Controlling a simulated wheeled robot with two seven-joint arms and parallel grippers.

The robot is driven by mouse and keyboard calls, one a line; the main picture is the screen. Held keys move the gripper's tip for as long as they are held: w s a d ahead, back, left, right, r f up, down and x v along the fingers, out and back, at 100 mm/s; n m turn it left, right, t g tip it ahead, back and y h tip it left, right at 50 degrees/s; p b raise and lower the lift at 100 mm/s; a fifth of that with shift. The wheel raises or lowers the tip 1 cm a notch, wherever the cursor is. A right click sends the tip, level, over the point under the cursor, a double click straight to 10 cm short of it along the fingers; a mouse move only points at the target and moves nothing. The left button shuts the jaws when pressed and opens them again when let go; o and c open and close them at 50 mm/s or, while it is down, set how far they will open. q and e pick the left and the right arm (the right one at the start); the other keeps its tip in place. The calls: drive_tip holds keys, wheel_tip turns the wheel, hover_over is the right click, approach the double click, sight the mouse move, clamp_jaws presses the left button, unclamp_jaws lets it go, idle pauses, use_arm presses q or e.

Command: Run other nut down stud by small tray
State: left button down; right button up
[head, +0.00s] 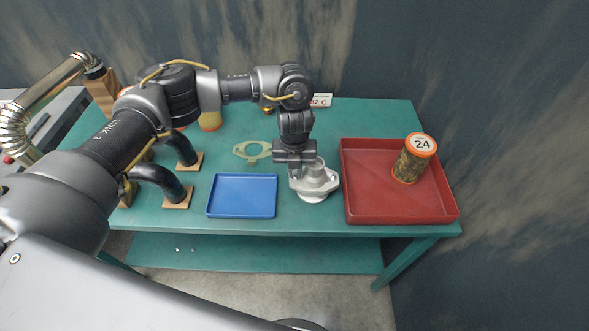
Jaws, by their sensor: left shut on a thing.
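A silver-grey metal housing (318,184) with a wide flange stands on the green table between the small blue tray (241,214) and the large red tray. My left gripper (296,186) points down at the housing's left side, the side by the small tray. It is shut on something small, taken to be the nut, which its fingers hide. The stud there is hidden too, so I cannot tell how far down the nut sits. My right gripper is not in view.
The large red tray (372,214) holds a jar (411,160) with an orange lid marked 24. A pale green gasket (252,157) lies behind the blue tray. Black bent pipes (165,183) on wooden blocks stand at left. The blue tray is empty.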

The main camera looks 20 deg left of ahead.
use_arm(q)
drive_tip(key=shift+d+f+m+b, duration=0.1)
drive_tip(key=shift+f+m+b, duration=0.1)
drive_tip(key=shift+m+b, duration=0.6)
drive_tip(key=m+b, duration=0.2)
drive_tip(key=m, duration=0.2)
drive_tip(key=shift+f, duration=0.1)
drive_tip(key=c, duration=1.7)
unclamp_jaws()
drive_tip(key=shift+r, duration=0.25)
drive_tip(key=shift+c, duration=0.2)
drive_tip(key=o, duration=0.4)
drive_tip(key=shift+c, duration=0.2)
drive_tip(key=shift+c, duration=0.4)
drive_tip(key=shift+r+p, duration=0.1)
drive_tip(key=shift+p, duration=0.2)
